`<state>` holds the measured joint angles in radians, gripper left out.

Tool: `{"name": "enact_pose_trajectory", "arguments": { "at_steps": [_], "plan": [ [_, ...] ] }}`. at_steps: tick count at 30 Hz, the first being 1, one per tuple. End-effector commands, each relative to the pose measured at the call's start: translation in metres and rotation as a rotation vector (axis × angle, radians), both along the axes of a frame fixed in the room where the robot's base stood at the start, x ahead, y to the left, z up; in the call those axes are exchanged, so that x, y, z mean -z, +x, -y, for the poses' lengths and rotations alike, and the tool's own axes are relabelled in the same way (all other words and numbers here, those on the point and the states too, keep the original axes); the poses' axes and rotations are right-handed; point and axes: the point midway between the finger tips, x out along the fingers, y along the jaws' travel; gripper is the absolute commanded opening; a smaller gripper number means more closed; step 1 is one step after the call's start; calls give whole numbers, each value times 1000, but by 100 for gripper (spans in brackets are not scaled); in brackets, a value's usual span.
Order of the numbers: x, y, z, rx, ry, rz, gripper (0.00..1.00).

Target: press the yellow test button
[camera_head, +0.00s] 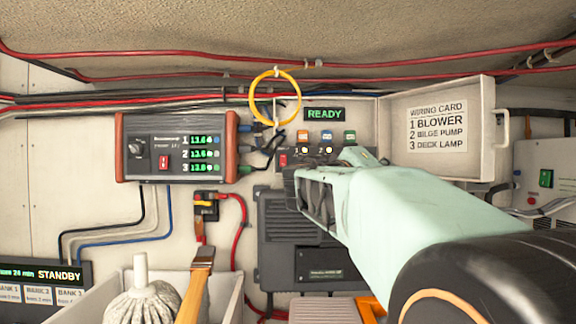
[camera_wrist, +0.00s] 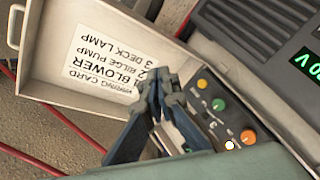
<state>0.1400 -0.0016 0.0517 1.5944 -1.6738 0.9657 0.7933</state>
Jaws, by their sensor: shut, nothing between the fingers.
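A small yellow round button (camera_wrist: 202,84) shows on the grey panel in the wrist view, beside a green one (camera_wrist: 219,104) and an orange one (camera_wrist: 248,137). My gripper (camera_wrist: 160,92) is shut and empty, with its dark fingers beside this row and apart from the yellow button in the picture. I cannot tell its height over the panel. In the head view my gripper (camera_head: 302,185) is in front of the panel just below the small switches. I cannot pick out the yellow button there; my gripper covers part of that area.
An open lid with a wiring card (camera_head: 437,125) stands right of the switches. A READY display (camera_head: 324,114) and a yellow ring (camera_head: 275,72) are above. A red-sided meter box (camera_head: 175,147) is at left.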

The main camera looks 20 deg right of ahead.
Motion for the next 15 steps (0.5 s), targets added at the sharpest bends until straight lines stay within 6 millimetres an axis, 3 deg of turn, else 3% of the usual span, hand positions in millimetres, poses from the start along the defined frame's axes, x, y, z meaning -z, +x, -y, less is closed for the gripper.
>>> {"name": "enact_pose_trajectory", "arguments": {
  "at_steps": [7,15],
  "plan": [
    [-3,11,3,1,1,-3,0],
    [-5,48,13,2,1,-4,0]
  ]
}}
